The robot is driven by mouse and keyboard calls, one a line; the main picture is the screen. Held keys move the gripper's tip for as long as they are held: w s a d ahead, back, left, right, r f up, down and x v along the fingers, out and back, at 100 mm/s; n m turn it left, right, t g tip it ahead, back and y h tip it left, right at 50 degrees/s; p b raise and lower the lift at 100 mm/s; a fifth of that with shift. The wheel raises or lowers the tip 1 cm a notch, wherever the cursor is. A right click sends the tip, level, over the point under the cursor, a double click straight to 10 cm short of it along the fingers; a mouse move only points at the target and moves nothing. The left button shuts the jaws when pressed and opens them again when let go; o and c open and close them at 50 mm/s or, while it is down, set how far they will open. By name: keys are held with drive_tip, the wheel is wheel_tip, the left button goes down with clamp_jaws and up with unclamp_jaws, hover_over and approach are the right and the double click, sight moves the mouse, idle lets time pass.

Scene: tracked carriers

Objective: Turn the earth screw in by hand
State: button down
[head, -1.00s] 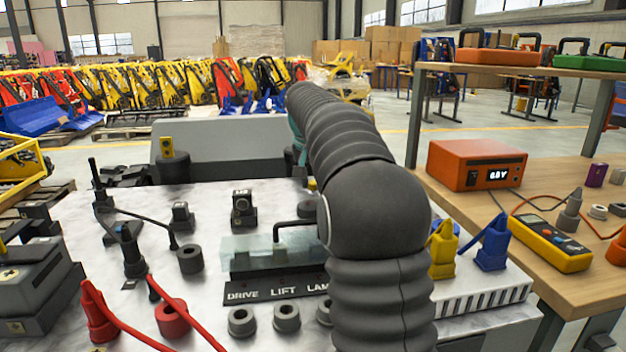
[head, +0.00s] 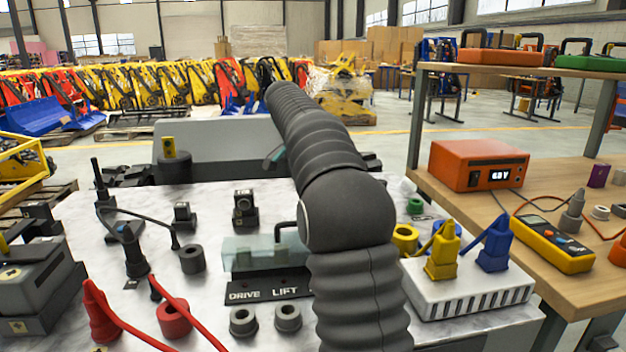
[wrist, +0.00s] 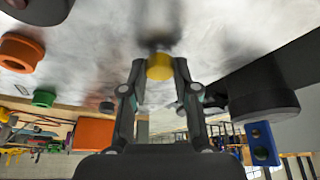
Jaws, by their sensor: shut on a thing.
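In the wrist view, a yellow cylindrical head, which looks like the earth screw (wrist: 159,66), sits between the fingertips of my gripper (wrist: 160,72). The fingers are closed in on it from both sides. A blurred dark shape lies beyond it against the pale marble-like top, so its thread and seat cannot be made out. In the head view my dark sleeved arm reaches over the bench top. It hides the screw and most of my gripper; only a small teal and dark part shows beside the arm.
A large dark cylinder (wrist: 262,92) stands close to the right of my fingers in the wrist view. In the head view a clear cover (head: 262,252), black sockets (head: 243,321), a yellow ring (head: 405,238) and yellow and blue plugs (head: 442,255) crowd the top. Red leads cross the front left.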

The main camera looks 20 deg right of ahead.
idle(0.4)
drive_tip(key=c, duration=0.9)
unclamp_jaws()
drive_tip(key=shift+o, duration=0.2)
drive_tip(key=shift+r, duration=0.15)
drive_tip(key=w+v, duration=0.1)
drive_tip(key=v, duration=0.6)
drive_tip(key=shift+s, duration=0.45)
drive_tip(key=shift+a+r, duration=0.1)
drive_tip(key=shift+r, duration=0.05)
